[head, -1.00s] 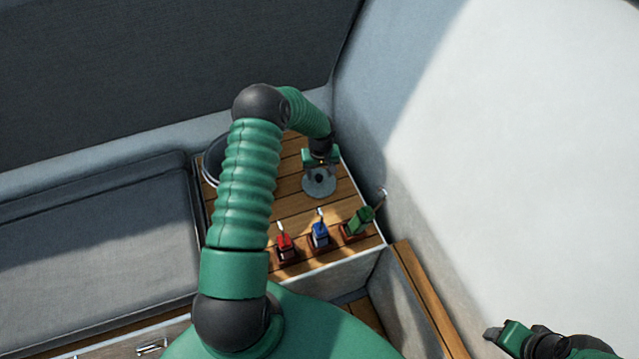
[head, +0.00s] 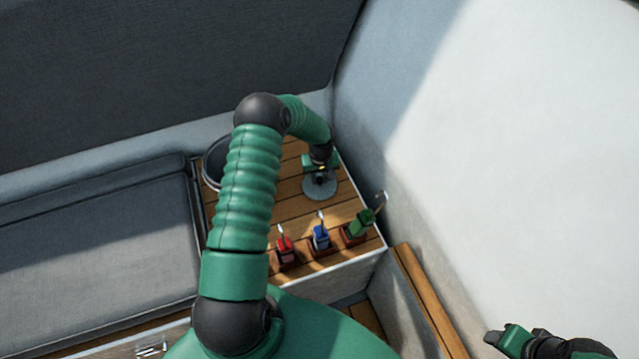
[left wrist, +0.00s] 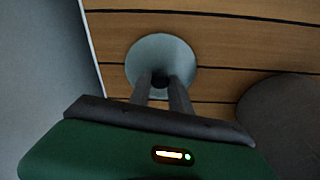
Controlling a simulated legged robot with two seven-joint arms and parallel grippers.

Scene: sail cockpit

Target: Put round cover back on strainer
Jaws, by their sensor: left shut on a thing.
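The round cover is a grey disc (head: 321,190) with a dark knob in its middle. It shows over the wooden slatted top in the head view and in the left wrist view (left wrist: 177,57). My left gripper (head: 320,170) is above it, shut on the knob; the fingers (left wrist: 164,82) close around it in the left wrist view. I cannot tell whether the disc touches the wood. A dark round opening with a pale rim (head: 209,172), possibly the strainer, is partly hidden behind my left arm. My right gripper (head: 494,338) is at the lower right, apart from everything.
Red (head: 285,249), blue (head: 320,238) and green (head: 359,225) handled fittings stand along the front edge of the wooden top (head: 290,213). A pale wall (head: 520,150) bounds it on the right, a grey cushion (head: 100,250) on the left.

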